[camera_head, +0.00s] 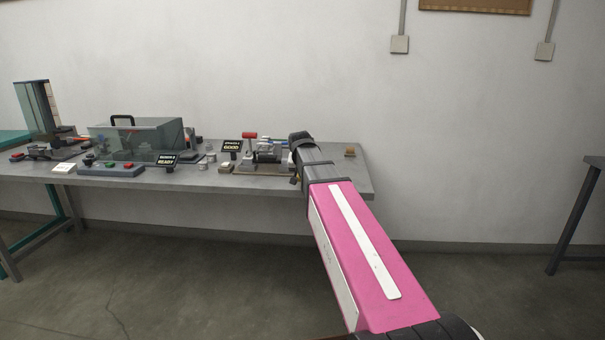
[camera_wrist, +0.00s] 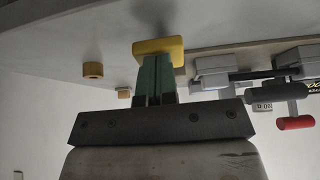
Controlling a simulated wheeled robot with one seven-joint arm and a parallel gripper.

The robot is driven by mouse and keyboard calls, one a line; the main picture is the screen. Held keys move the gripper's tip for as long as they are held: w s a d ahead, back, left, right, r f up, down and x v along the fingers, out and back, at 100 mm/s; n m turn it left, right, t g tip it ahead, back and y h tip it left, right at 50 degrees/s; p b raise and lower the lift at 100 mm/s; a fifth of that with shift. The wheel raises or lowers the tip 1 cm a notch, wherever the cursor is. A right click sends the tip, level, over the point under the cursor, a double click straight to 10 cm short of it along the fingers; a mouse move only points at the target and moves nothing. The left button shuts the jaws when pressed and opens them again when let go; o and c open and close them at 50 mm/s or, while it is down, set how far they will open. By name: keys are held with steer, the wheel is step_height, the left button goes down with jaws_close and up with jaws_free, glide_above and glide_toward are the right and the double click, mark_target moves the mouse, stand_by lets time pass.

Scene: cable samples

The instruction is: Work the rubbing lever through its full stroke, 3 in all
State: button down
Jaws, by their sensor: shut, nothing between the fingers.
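A bench device (camera_head: 262,163) on the grey table has an upright lever with a red handle (camera_head: 249,135), which looks like the rubbing lever. The red handle is well to the right of the fingers. In the head view my arm hides the gripper and part of the device's right side.
A small sign (camera_head: 231,147) reading GOOD stands left of the lever. A clear-sided box (camera_head: 135,140) and a READY sign (camera_head: 166,159) are farther left. A brown block (camera_head: 350,151) sits at the table's right end.

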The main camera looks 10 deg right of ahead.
steer(key=shift+s+r, duration=0.1)
steer(key=shift+r, duration=0.2)
steer(key=v, duration=1.3)
steer(key=shift+r, duration=0.2)
steer(key=w+d+r+g+y, duration=0.1)
steer(key=w+r+g, duration=0.2)
steer(key=w+r, duration=0.4)
steer(key=shift+d+r+g, duration=0.3)
steer(key=shift+d, duration=0.05)
steer(key=shift+f, duration=0.15)
steer(key=f, duration=0.8)
steer(key=w+f, duration=0.1)
steer(key=f, duration=0.3)
steer(key=shift+w+d, duration=0.1)
steer(key=shift+d, duration=0.1)
steer(key=shift+f, duration=0.8)
